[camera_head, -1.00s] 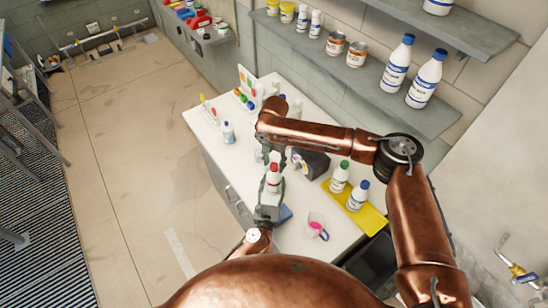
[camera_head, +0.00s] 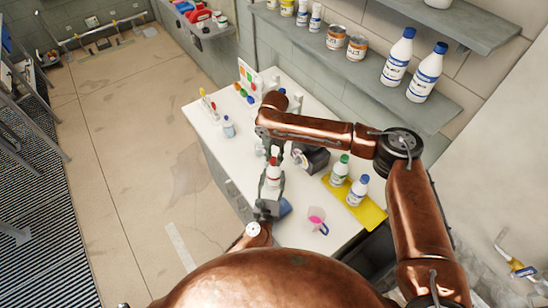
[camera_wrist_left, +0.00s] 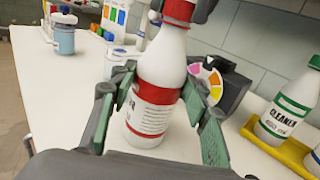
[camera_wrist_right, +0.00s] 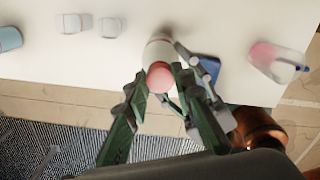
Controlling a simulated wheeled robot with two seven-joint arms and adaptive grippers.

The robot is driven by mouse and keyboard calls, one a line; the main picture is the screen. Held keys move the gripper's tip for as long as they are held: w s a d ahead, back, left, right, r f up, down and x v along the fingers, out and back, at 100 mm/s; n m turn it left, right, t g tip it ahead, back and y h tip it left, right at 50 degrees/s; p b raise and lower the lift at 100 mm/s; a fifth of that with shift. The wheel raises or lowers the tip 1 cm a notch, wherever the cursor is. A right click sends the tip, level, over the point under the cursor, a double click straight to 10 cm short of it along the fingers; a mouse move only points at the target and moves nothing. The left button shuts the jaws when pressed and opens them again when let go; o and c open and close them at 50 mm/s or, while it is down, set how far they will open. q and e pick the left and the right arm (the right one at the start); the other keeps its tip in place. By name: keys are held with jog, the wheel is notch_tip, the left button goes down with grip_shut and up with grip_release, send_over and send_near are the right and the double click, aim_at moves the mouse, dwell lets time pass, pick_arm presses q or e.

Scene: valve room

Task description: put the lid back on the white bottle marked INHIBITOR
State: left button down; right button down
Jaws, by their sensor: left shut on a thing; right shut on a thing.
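The white bottle with a red label (camera_wrist_left: 158,90) stands upright between the fingers of my left gripper (camera_wrist_left: 155,108), which is shut on it. The label's name is mostly turned away. In the head view the bottle (camera_head: 273,177) is near the table's front edge. The red lid (camera_wrist_left: 179,11) is at the top of the bottle's neck, with the right gripper's fingers on either side. In the right wrist view the lid (camera_wrist_right: 160,77) shows from above, at the tips of my right gripper (camera_wrist_right: 162,92), which is shut on it. I cannot tell whether the lid is fully seated.
A yellow tray (camera_head: 372,214) with a green-capped bottle (camera_head: 340,169) and a blue-capped bottle (camera_head: 357,190) lies to the right. A dark device (camera_head: 314,160) is behind the bottle. A small bottle (camera_head: 228,126) stands left.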

jog(key=m, duration=1.6)
jog(key=shift+m, duration=0.3)
jog(key=m, duration=0.4)
jog(key=shift+m, duration=0.3)
jog(key=c, duration=1.6)
grip_release()
notch_tip(320, 180, up, 12)
